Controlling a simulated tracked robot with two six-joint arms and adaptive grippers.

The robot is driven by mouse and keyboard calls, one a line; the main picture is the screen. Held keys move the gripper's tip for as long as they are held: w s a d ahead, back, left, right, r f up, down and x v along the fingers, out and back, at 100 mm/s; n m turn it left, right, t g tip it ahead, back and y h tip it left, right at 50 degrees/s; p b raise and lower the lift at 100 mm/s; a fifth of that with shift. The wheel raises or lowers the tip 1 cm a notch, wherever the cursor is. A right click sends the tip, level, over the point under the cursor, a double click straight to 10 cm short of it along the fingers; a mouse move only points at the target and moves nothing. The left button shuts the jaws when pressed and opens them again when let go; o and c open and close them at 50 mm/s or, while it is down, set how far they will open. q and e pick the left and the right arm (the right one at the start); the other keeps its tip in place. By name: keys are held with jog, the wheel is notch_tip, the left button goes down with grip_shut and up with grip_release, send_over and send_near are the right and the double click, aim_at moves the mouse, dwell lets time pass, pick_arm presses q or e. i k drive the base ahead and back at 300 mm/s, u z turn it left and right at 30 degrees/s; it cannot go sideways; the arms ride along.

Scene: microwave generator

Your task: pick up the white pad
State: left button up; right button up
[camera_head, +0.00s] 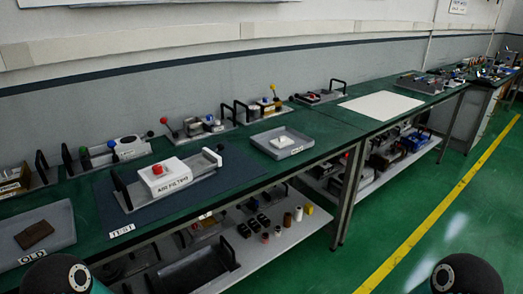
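A small white pad (282,142) lies flat in a shallow grey tray (262,149) on the green bench, right of centre. The tray has a small label on its front edge. No gripper is near the pad. Only rounded dark and teal parts of my arms show at the bottom left and bottom right edges. Both grippers are out of view.
A white box with a red knob (157,169) sits in a metal fixture on a dark mat, left of the tray. A brown pad (34,235) lies in the tray marked OLD. Fixtures line the wall. A flat white sheet (381,105) lies further right.

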aim_at(282, 142)
jog(key=z, duration=0.2)
jog(key=i, duration=0.75)
jog(key=u, duration=0.25)
jog(key=k, duration=0.9)
jog(key=z, duration=0.05)
jog(key=i, duration=1)
jog(key=z, duration=1.6)
